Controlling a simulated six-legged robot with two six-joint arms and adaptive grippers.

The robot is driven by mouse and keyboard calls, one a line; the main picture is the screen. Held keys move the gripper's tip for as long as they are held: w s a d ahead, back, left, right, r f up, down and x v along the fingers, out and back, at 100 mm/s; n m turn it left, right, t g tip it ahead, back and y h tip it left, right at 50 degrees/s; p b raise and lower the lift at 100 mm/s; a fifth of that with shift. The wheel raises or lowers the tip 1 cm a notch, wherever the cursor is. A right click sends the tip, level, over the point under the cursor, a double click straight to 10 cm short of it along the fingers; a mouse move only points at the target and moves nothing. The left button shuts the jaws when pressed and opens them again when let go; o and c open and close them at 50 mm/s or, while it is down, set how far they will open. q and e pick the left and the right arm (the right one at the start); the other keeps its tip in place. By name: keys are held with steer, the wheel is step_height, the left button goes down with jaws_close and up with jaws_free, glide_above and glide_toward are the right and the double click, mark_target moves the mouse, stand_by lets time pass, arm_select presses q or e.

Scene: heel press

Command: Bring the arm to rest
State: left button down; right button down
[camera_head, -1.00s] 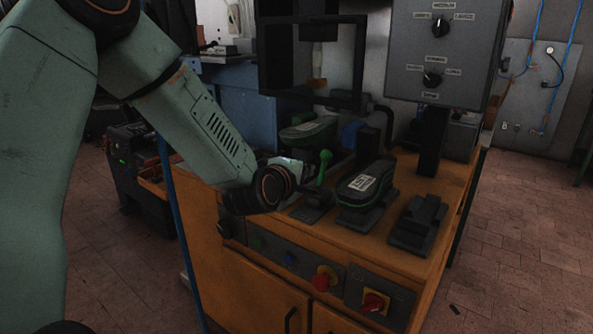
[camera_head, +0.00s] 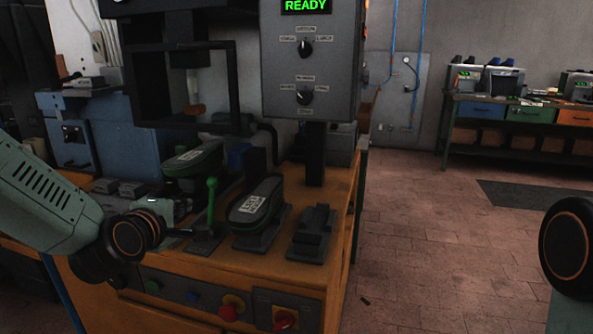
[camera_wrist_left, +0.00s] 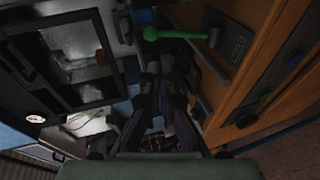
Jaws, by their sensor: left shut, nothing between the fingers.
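My left arm comes in from the left in the head view. Its gripper (camera_head: 182,232) is shut and empty, low at the bench's front, just left of the green-knobbed lever (camera_head: 212,190). In the left wrist view the dark fingers (camera_wrist_left: 162,85) lie close together with nothing between them. The green lever (camera_wrist_left: 165,33) shows beyond them; whether they touch it I cannot tell. The fingertips are small and dark in the head view. My right gripper is not in view.
The orange bench (camera_head: 190,262) carries a green-black heel form (camera_head: 255,202), another behind it (camera_head: 193,160), and a black fixture (camera_head: 313,232). A control box (camera_head: 312,70) reads READY.

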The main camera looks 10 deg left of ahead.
arm_select(q)
steer(key=s+d+f+m+g+h, duration=0.1)
steer(key=s+d+f+m+g, duration=0.25)
steer(key=s+f+m, duration=0.5)
steer(key=s+d+f+m+g+h, duration=0.1)
steer(key=s+d+f+m+g, duration=0.3)
steer(key=f, duration=0.7)
steer(key=s+d+f+m+g, duration=0.1)
steer(key=s+f+m+g, duration=0.1)
steer(key=s+f, duration=0.3)
steer(key=s+d+f+m+g, duration=0.1)
steer(key=s+f, duration=0.4)
steer(key=s, duration=0.6)
steer(key=s+d+f+m+g, duration=0.1)
steer(key=s+f+m+g, duration=0.2)
steer(key=s, duration=0.6)
step_height(320, 180, down, 3)
steer(key=shift+d+r+g, duration=0.15)
steer(key=shift+g, duration=0.5)
